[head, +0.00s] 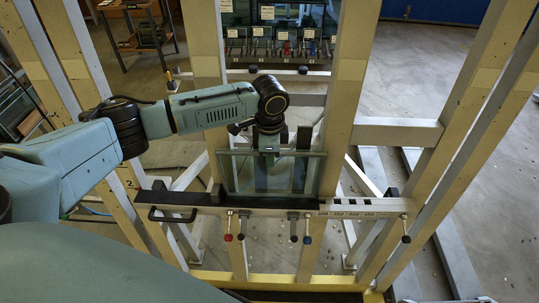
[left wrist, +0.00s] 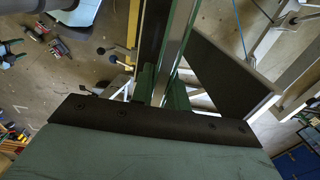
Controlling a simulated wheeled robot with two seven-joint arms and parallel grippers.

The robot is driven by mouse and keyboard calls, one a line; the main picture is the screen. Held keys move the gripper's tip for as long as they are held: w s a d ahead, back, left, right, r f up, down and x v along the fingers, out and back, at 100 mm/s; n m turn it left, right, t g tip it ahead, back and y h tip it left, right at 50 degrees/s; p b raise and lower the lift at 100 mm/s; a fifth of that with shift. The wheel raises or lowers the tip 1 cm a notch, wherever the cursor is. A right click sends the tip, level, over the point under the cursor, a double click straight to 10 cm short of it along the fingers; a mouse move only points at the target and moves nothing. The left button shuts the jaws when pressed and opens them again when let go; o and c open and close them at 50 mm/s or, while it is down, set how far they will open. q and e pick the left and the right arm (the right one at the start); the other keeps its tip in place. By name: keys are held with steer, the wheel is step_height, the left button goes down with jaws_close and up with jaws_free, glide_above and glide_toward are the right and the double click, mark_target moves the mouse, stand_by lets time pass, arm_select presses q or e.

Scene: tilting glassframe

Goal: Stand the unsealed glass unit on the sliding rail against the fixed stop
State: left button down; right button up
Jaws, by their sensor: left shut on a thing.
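The glass unit (head: 305,176) is a clear rectangular pane with a greyish edge, upright in front of the wooden posts in the head view. My left gripper (head: 268,152) is shut on its upper edge, near the middle. The sliding rail (head: 270,203) runs crosswise under the unit. The unit's lower edge is at the rail, but I cannot tell if it rests on it. A small dark block (head: 217,193), seemingly the fixed stop, is at the unit's lower left corner; contact is unclear. In the left wrist view the unit's edge (left wrist: 178,45) runs between the green fingers (left wrist: 162,88). My right gripper is not in view.
Yellowish wooden posts (head: 350,70) stand behind and beside the unit. A black handle (head: 172,214) is at the rail's left end. Clamp levers with red (head: 228,237) and blue (head: 307,239) knobs hang below the rail. A tool bench (head: 285,45) is at the back.

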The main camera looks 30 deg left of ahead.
arm_select(q)
steer(key=shift+s+d+f, duration=0.15)
steer(key=shift+s+f, duration=0.35)
steer(key=shift+f, duration=0.25)
steer(key=c, duration=1.3)
jaws_free()
steer(key=shift+s+f, duration=0.1)
steer(key=shift+w+r+g+p, duration=0.15)
steer(key=shift+w+r+p, duration=0.1)
steer(key=shift+r+p, duration=0.3)
steer(key=shift+w+r+g+p, duration=0.15)
steer(key=shift+w+r+p, duration=0.15)
steer(key=shift+r, duration=0.3)
steer(key=shift+w+r, duration=0.1)
steer(key=shift+r, duration=0.25)
steer(key=shift+w+a+r, duration=0.1)
steer(key=shift+a+r, duration=0.05)
steer(key=shift+r, duration=1.05)
steer(key=shift+w+a+r, duration=0.1)
steer(key=shift+w+r, duration=0.05)
steer(key=shift+r, duration=1.1)
steer(key=shift+w+a+r, duration=0.1)
steer(key=shift+a+r, duration=0.05)
steer(key=shift+r, duration=1.05)
